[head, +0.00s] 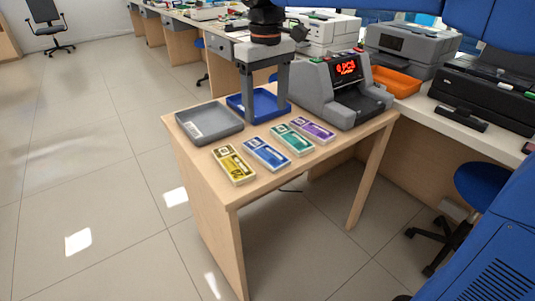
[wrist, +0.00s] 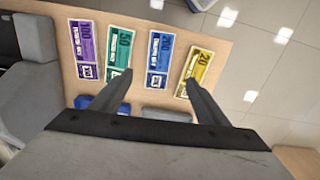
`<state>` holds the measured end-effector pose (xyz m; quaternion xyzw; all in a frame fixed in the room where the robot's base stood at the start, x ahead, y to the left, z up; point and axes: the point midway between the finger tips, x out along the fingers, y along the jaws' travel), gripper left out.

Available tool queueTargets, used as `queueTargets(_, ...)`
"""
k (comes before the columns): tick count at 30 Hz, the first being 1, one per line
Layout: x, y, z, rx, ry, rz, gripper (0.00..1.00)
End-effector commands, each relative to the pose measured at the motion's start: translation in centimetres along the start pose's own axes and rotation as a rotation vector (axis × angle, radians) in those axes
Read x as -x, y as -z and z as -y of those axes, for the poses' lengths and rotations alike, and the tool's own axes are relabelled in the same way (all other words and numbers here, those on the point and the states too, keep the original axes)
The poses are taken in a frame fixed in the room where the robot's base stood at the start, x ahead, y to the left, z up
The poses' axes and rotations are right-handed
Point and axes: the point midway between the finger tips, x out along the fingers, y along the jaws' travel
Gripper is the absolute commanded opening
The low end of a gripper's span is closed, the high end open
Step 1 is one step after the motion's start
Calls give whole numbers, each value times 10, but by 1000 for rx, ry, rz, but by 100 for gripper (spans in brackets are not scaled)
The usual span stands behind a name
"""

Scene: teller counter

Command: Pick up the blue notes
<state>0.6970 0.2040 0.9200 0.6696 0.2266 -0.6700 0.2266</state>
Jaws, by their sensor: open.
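The blue notes (head: 266,153) lie flat on the small wooden table, between the yellow notes (head: 233,165) and the green notes (head: 292,139). In the wrist view the blue notes (wrist: 157,60) show between my two fingers, with the yellow notes at the right finger and the green notes at the left. My gripper (head: 264,108) is open and empty, pointing down over the table near the blue tray (head: 235,104). It also shows in the wrist view (wrist: 158,76). It is apart from the blue notes, which are fully visible.
Purple notes (head: 314,129) lie at the right end of the row. A grey tray (head: 208,137) stands behind the yellow notes. A note counter (head: 345,95) with a red display stands at the table's right. The table's front strip is clear.

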Motion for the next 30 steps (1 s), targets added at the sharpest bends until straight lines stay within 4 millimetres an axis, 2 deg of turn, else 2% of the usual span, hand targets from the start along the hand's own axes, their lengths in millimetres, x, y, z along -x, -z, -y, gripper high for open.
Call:
queueTargets(6,-40,-1,0,0,0,3,69)
queueTargets(12,-70,-1,0,-1,0,2,69)
queueTargets(20,-86,0,-1,-1,0,2,69)
queueTargets(30,-127,0,-3,-1,0,1,69)
